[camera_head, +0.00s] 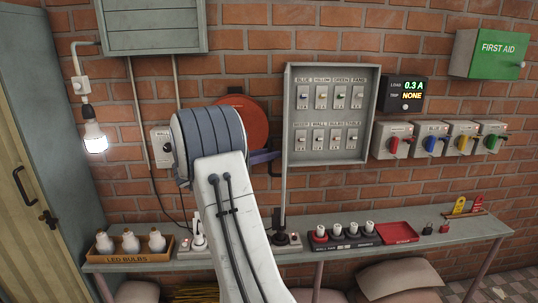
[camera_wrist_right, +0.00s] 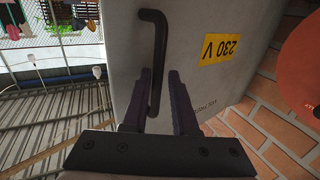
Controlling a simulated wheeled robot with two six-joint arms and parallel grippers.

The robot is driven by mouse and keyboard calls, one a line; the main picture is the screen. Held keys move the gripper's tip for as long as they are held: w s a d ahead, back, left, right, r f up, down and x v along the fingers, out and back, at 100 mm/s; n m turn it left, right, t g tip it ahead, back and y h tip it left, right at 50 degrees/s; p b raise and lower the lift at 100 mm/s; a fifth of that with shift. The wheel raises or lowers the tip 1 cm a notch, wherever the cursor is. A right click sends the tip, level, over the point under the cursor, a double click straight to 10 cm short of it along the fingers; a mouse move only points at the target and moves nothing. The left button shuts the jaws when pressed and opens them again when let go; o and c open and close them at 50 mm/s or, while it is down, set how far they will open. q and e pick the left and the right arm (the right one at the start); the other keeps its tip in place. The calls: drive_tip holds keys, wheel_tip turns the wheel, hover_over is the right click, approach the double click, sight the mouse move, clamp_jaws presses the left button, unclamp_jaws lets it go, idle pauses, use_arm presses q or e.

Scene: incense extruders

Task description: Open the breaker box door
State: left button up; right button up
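The grey breaker box (camera_head: 331,108) hangs on the brick wall, and its rows of labelled breakers are exposed. Its door (camera_head: 285,145) stands swung out at the left side, almost edge-on in the head view. In the right wrist view the door face (camera_wrist_right: 205,25) fills the middle, with a yellow 230 V label and a black bar handle (camera_wrist_right: 157,45). My right gripper (camera_wrist_right: 155,78) is open, with its dark fingers on either side of the handle's end and gaps visible. In the head view my right arm hides most of this gripper (camera_head: 263,157). My left gripper is not in view.
A red disc (camera_head: 242,122) is on the wall left of the box. A shelf (camera_head: 455,229) below carries LED bulbs (camera_head: 130,241), plugs, a red tray (camera_head: 398,231) and padlocks. A load display (camera_head: 402,95) and coloured switches (camera_head: 435,140) are right of the box.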

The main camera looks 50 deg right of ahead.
drive_tip(key=shift+a, duration=0.1)
drive_tip(key=b+v, duration=0.4)
drive_tip(key=v, duration=0.6)
drive_tip(key=shift+w+a, duration=0.15)
